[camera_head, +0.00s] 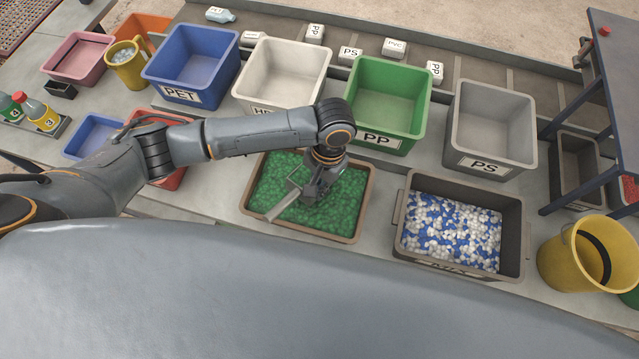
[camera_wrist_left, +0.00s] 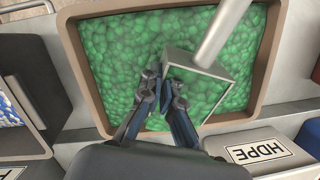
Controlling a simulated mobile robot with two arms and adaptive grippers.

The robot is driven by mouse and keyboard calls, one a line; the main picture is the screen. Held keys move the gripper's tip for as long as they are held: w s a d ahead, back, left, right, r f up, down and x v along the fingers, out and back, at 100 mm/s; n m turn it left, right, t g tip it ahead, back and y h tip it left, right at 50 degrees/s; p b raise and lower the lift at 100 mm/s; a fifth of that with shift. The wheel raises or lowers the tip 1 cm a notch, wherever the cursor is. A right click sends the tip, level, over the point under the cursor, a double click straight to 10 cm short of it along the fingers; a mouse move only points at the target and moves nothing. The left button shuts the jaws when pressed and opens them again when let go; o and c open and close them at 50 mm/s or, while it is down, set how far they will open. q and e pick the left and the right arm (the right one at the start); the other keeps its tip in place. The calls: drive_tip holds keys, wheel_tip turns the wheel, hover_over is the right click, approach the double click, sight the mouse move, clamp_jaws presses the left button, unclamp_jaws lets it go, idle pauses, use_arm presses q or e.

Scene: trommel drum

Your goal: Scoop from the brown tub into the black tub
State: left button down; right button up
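The brown tub (camera_head: 357,214) holds green pellets and stands in the middle of the bench. It fills much of the left wrist view (camera_wrist_left: 262,88). A metal scoop (camera_head: 271,211) with a square pan and a straight handle is over the pellets; it also shows in the left wrist view (camera_wrist_left: 222,35). Green shows inside its pan. My left gripper (camera_head: 310,195) is inside the brown tub's outline, its fingers (camera_wrist_left: 163,92) close together at the pan's edge. The dark tub (camera_head: 512,232), holding blue and white pellets, stands to the right. My right gripper is out of view.
Behind stand a blue PET tub (camera_head: 190,60), a white tub (camera_head: 283,70), a green PP tub (camera_head: 388,95) and a grey PS tub (camera_head: 495,120). A yellow bucket (camera_head: 565,260) stands right of the dark tub. A narrow strip of bench separates the brown and dark tubs.

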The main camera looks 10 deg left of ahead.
use_arm(q)
drive_tip(key=shift+s+a+r+t+p, duration=0.1)
drive_tip(key=shift+r+t+p, duration=0.15)
drive_tip(key=shift+r+p, duration=0.4)
drive_tip(key=shift+s+a+r+t+p, duration=0.1)
drive_tip(key=shift+r+t+p, duration=0.15)
drive_tip(key=shift+r+p, duration=0.35)
drive_tip(key=shift+r+h+b, duration=0.15)
drive_tip(key=shift+h+b, duration=0.15)
drive_tip(key=shift+b, duration=0.1)
drive_tip(key=shift+s+r+t, duration=0.2)
drive_tip(key=shift+r+t, duration=0.2)
drive_tip(key=shift+r, duration=0.45)
drive_tip(key=shift+t+h, duration=0.3)
drive_tip(key=shift+t, duration=0.2)
drive_tip(key=shift+s+a+r, duration=0.25)
drive_tip(key=shift+s+r, duration=0.25)
drive_tip(key=shift+r, duration=0.2)
drive_tip(key=shift+s+a+r, duration=0.2)
drive_tip(key=shift+s+r, duration=0.3)
drive_tip(key=shift+r, duration=0.15)
drive_tip(key=shift+s+a+r, duration=0.25)
drive_tip(key=shift+s+r, duration=0.25)
drive_tip(key=shift+r, duration=0.2)
